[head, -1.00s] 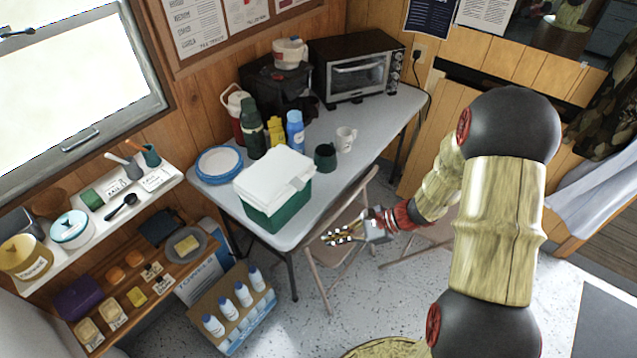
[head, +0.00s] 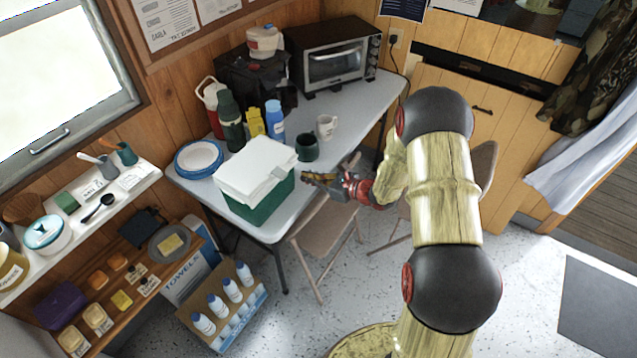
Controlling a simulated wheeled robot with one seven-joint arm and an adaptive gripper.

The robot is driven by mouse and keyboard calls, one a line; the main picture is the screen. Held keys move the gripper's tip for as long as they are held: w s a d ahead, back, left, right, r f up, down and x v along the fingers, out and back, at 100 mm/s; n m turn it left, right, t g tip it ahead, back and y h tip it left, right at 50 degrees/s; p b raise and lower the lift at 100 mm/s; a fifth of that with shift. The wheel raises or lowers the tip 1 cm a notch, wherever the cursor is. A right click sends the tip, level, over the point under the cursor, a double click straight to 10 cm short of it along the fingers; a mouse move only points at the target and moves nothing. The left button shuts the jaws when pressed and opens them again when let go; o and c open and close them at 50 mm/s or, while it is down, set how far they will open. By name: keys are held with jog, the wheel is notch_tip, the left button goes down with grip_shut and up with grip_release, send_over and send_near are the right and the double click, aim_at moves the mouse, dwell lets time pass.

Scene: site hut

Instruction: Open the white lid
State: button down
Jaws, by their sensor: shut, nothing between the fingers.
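The white lid (head: 252,168) sits closed on a green cooler box (head: 262,212) near the front edge of the grey table, in the head view. A white latch tab shows on the side of the lid nearest my gripper. My gripper (head: 306,178) is shut and empty. In the picture its tips are just right of the lid and cooler; whether they touch cannot be told.
A dark green mug (head: 307,148) and a white mug (head: 327,126) stand behind my gripper. Plates (head: 198,158), flasks and bottles stand behind the cooler. A toaster oven (head: 334,58) is at the back. A folding chair (head: 328,228) stands below my gripper.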

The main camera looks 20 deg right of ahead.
jog(key=x, duration=0.3)
jog(key=shift+w+a+f+b, duration=0.15)
jog(key=shift+w+a+b, duration=0.05)
jog(key=shift+b, duration=0.15)
notch_tip(320, 180, up, 3)
jog(key=shift+s+d+r, duration=0.1)
jog(key=shift+s+d, duration=0.05)
jog(key=shift+d, duration=0.05)
jog(key=shift+r, duration=0.55)
jog(key=shift+r, duration=0.1)
jog(key=shift+s+r+p, duration=0.1)
jog(key=shift+r+p, duration=0.45)
jog(key=shift+p, duration=0.4)
